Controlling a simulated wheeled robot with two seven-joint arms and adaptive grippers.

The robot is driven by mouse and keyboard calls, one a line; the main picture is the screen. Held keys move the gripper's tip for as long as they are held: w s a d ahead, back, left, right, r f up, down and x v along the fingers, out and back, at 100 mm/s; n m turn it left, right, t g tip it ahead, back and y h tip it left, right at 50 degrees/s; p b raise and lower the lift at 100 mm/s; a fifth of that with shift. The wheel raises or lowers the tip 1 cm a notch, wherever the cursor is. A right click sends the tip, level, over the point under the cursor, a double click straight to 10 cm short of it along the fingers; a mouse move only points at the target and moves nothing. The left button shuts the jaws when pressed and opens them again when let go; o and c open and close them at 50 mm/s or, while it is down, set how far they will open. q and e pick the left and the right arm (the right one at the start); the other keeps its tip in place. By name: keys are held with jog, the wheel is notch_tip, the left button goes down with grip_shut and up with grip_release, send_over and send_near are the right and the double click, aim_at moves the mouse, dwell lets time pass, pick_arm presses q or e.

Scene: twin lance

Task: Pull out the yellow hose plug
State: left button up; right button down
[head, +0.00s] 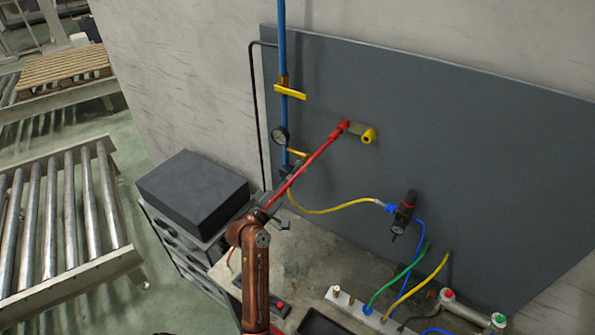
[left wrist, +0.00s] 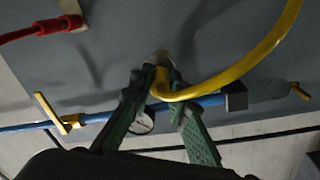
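In the left wrist view, the yellow hose plug (left wrist: 160,77) is at the end of the yellow hose (left wrist: 270,48), against a small greyish fitting (left wrist: 158,58) on the panel. My left gripper (left wrist: 158,84) has its two dark green fingers on either side of the plug, with little gap, and looks shut on it. In the head view, the yellow hose (head: 335,209) sags from behind my left gripper (head: 300,168) to a blue connector at the right. The plug end is hidden there by the gripper. My right gripper is not in view.
A red hose end (head: 340,130) and a yellow fitting (head: 368,136) sit on a panel bracket up right. The blue pipe (head: 282,55) with a gauge (head: 279,136) and yellow levers runs close by. A dark box (head: 192,186) stands at the left; the bench is below.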

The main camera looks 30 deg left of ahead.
pick_arm(q)
grip_shut()
jog(key=shift+s, duration=0.7)
dwell(0.6)
jog(key=shift+s+a+p, duration=0.15)
jog(key=shift+s+p, duration=0.15)
jog(key=shift+s, duration=0.85)
jog(key=shift+s+a+p, duration=0.1)
jog(key=shift+s+p, duration=0.2)
jog(key=shift+s, duration=0.8)
